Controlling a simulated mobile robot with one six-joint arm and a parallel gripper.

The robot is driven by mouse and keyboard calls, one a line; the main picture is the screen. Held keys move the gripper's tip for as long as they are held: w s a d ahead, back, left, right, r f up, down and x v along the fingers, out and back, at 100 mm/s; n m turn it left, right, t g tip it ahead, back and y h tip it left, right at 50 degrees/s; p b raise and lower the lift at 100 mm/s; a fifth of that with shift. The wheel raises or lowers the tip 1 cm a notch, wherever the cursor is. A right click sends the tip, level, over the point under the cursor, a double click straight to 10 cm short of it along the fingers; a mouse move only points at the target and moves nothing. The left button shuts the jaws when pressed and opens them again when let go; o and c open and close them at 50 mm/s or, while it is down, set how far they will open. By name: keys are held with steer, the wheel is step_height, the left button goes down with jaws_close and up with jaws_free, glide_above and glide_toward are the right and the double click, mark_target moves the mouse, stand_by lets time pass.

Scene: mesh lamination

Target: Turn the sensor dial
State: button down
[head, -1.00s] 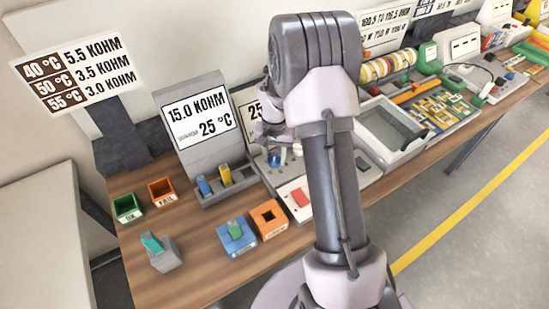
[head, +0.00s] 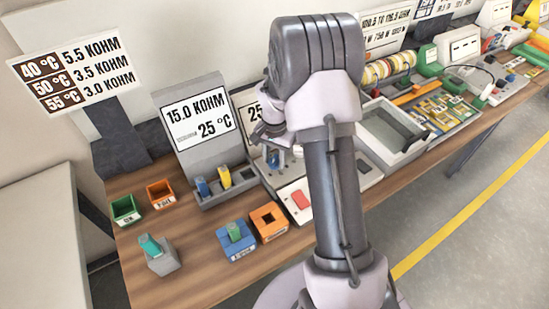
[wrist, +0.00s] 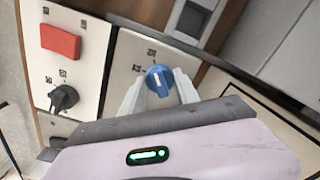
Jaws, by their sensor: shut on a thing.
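The blue dial (wrist: 159,81) with a white pointer line sits on a cream panel (wrist: 128,48) in the wrist view. My gripper (wrist: 160,84) has its two pale fingers on either side of the dial, shut on it. In the head view my gripper (head: 273,150) is over the panel behind the orange box, and my arm hides much of that panel. A sign reading 15.0 KOHM, 25 °C (head: 199,118) stands to the left. A second sign beside it is mostly hidden by my arm.
A red switch (wrist: 60,41) and a black knob (wrist: 64,98) are on the neighbouring panel. An orange box (head: 269,222), a blue block (head: 236,241), a green bin (head: 126,210) and a red-orange bin (head: 161,193) stand on the wooden table.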

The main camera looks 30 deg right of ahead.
mark_target(275, 158)
steer(key=c, duration=0.9)
jaws_free()
steer(key=shift+r, duration=0.1)
step_height(275, 158, up, 17)
steer(key=p, duration=0.5)
steer(key=shift+r, duration=0.1)
